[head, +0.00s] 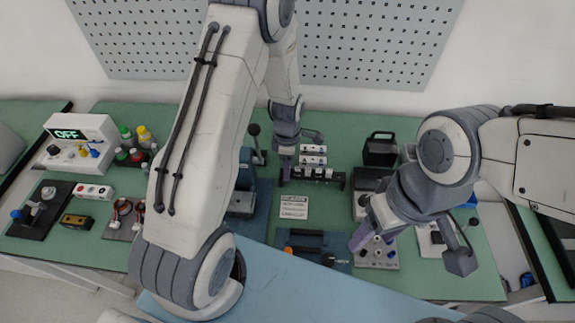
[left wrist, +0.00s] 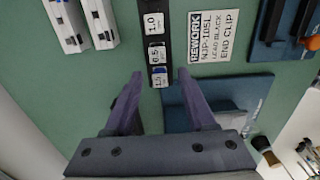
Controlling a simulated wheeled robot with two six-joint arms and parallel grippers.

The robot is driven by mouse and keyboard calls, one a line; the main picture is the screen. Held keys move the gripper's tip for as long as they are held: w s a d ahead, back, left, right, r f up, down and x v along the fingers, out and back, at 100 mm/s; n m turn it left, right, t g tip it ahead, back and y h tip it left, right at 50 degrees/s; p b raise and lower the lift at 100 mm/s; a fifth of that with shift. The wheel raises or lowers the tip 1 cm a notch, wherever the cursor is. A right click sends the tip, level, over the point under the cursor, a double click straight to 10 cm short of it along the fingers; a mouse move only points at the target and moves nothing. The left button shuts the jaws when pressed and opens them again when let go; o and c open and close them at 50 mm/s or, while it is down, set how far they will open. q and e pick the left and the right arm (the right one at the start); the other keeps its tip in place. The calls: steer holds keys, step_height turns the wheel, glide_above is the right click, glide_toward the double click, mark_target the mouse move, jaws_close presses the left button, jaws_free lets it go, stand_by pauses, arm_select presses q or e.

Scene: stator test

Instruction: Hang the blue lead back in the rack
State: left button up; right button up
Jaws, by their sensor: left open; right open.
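A dark rack (head: 333,180) with small numbered labels stands mid-table; in the left wrist view the rack (left wrist: 166,35) shows labels 1.0, 0.5 and one less clear. My left gripper (head: 286,173) is at its left end in the head view. In the left wrist view the left gripper (left wrist: 157,84) is open, fingertips either side of the lowest label, with nothing visibly held. My right gripper (head: 369,238) is open over a small grey plate (head: 376,260) with round fittings. I cannot make out a blue lead for certain; a blue plug (head: 94,153) shows on the meter front.
The meter (head: 80,140) reading OFF stands at the left, with several bottles (head: 137,145) beside it. A REWORK card (head: 294,207) lies before the rack. A blue tool tray (head: 310,246) lies nearer. White blocks (left wrist: 68,22) stand beside the rack. My left arm hides some of the table.

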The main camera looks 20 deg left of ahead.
arm_select(q)
step_height(320, 180, up, 10)
steer(key=b, duration=0.1)
steer(key=shift+r+b, duration=0.25)
steer(key=shift+b, duration=0.05)
stand_by(0.8)
steer(key=s+d+r+m, duration=0.7)
steer(key=s+d+m, duration=0.25)
steer(key=m, duration=0.25)
steer(key=s+d+r+m, duration=0.1)
steer(key=s+d+m, duration=0.1)
steer(key=s+m, duration=0.5)
steer(key=s+d+r+m+h, duration=0.1)
steer(key=s+d+r+m, duration=0.1)
steer(key=s+m, duration=0.5)
steer(key=shift+d+r+m, duration=0.25)
steer(key=shift+r+m, duration=0.05)
steer(key=shift+m, duration=0.9)
steer(key=shift+s, duration=0.1)
